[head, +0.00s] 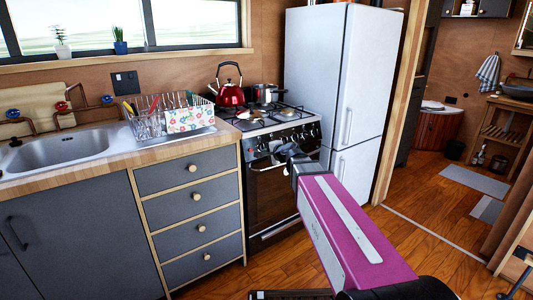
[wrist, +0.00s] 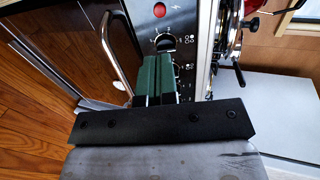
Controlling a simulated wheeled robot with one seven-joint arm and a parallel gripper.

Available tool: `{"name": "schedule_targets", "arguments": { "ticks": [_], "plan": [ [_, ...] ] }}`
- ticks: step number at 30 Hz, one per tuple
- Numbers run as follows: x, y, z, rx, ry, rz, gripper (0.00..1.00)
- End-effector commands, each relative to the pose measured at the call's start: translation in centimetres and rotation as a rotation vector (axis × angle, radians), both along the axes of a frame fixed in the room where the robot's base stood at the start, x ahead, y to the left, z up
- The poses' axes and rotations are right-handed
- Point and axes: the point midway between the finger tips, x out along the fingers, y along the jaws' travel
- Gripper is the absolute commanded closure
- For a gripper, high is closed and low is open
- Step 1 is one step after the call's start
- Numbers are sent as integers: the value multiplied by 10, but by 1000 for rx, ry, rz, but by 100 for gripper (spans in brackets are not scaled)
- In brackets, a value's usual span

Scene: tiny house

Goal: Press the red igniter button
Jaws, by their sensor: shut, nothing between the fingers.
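The red igniter button (wrist: 159,10) is a small round red disc on the black front panel of the stove (head: 283,190), near the top edge of the wrist view. I cannot make it out in the head view. My gripper (wrist: 154,58) has its green fingers shut together, with nothing between them. In the wrist view the fingertips overlap the panel beside a black knob (wrist: 165,42), and the button shows above them, apart from them. In the head view my gripper (head: 286,149) is in front of the stove's panel; whether it touches is unclear.
The oven door handle (wrist: 116,55) juts out left of the fingers in the wrist view. A red kettle (head: 231,92) and a pot (head: 265,93) stand on the hob. Drawers (head: 190,208) are left of the stove, a white fridge (head: 335,80) right. Wooden floor is open in front.

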Motion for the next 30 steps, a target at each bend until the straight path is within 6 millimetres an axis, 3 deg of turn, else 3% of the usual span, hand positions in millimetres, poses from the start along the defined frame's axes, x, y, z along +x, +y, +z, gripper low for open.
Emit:
{"name": "schedule_targets", "arguments": {
  "ticks": [18, 30],
  "plan": [
    [87, 58, -34, 0, 0, 0, 100],
    [94, 64, -38, 0, 1, 1, 100]
  ]
}}
